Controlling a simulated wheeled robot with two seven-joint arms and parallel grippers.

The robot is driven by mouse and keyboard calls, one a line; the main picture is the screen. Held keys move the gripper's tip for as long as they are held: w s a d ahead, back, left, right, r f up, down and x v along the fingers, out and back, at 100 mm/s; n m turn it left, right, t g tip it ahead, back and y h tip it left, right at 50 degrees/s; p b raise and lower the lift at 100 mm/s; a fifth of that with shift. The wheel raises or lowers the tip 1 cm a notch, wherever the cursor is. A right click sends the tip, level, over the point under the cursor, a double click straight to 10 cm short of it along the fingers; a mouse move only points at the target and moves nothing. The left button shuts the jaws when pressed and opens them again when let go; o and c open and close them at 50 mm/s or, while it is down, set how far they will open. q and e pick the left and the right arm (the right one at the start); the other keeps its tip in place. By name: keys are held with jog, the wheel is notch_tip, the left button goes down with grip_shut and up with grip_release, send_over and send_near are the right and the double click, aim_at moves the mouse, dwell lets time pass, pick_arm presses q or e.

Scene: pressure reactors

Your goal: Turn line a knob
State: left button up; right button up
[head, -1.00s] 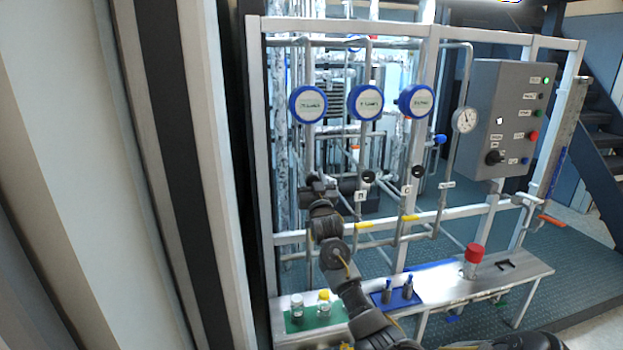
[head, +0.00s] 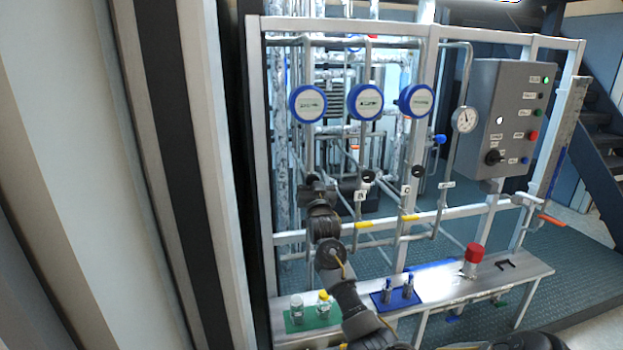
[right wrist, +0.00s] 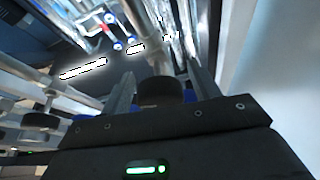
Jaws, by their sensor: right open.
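My right gripper (head: 318,184) is at the leftmost pipe of the panel, under the left blue round gauge (head: 308,104). It hides the knob there in the head view. In the right wrist view a dark round knob (right wrist: 160,92), which looks like the line A knob, sits between the two spread fingers. The fingers are open, with a gap seen at least on the right; I cannot tell if the left one touches. Two more dark knobs, the middle one (head: 368,176) and the right one (head: 418,171), are on the neighbouring pipes. My left gripper is not in view.
A grey control box (head: 499,120) and a dial gauge (head: 464,119) are at the right. Below, a metal bench (head: 450,294) holds bottles on a green mat (head: 312,322), a blue mat (head: 412,299) and a red-capped vessel (head: 473,256). Pipes and frame bars surround the gripper.

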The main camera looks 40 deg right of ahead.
jog(key=b+v, duration=0.3)
jog(key=v, duration=0.8)
jog(key=shift+b, duration=0.3)
jog(key=shift+w, duration=0.1)
